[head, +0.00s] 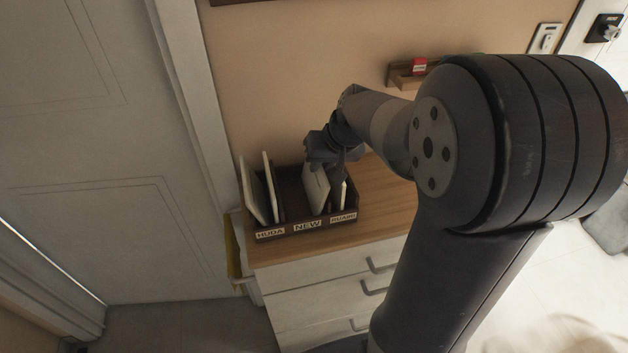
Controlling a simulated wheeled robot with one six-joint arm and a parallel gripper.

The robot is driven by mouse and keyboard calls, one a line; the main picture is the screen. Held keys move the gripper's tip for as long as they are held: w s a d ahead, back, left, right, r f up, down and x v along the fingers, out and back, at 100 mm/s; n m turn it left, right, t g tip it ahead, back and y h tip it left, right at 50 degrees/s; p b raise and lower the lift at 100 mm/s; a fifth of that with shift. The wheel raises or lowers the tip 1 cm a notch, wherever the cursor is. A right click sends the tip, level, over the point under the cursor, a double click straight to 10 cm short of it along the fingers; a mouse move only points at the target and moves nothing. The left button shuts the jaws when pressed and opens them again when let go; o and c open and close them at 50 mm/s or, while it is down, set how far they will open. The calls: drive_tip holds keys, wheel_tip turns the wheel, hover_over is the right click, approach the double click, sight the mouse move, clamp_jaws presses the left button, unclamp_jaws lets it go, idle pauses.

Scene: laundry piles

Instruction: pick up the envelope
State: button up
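A dark letter holder (294,228) stands on the wooden top of a white drawer unit. Its front labels seem to read "HUDA", "NEW" and a third that is hard to read. Two pale envelopes (246,190) lean upright in the left compartment. Another white envelope (315,192) stands tilted in the middle one, and a narrow white edge (343,194) shows in the right one. My gripper (337,178) points down over the holder, at the right side of the middle envelope. Its fingers are small and dark, so I cannot tell whether they grip anything.
The wooden top (385,205) is bare to the right of the holder. A small wall shelf (408,78) with a red item (419,66) hangs behind my arm. A white door (95,150) is at the left. Drawer handles (378,266) stick out at the front.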

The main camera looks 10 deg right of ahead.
drive_tip(key=shift+f, duration=0.25)
drive_tip(key=shift+c, duration=0.5)
clamp_jaws()
drive_tip(key=shift+r, duration=0.1)
wheel_tip(320, 180, up, 10)
drive_tip(key=shift+r, duration=0.2)
idle(0.4)
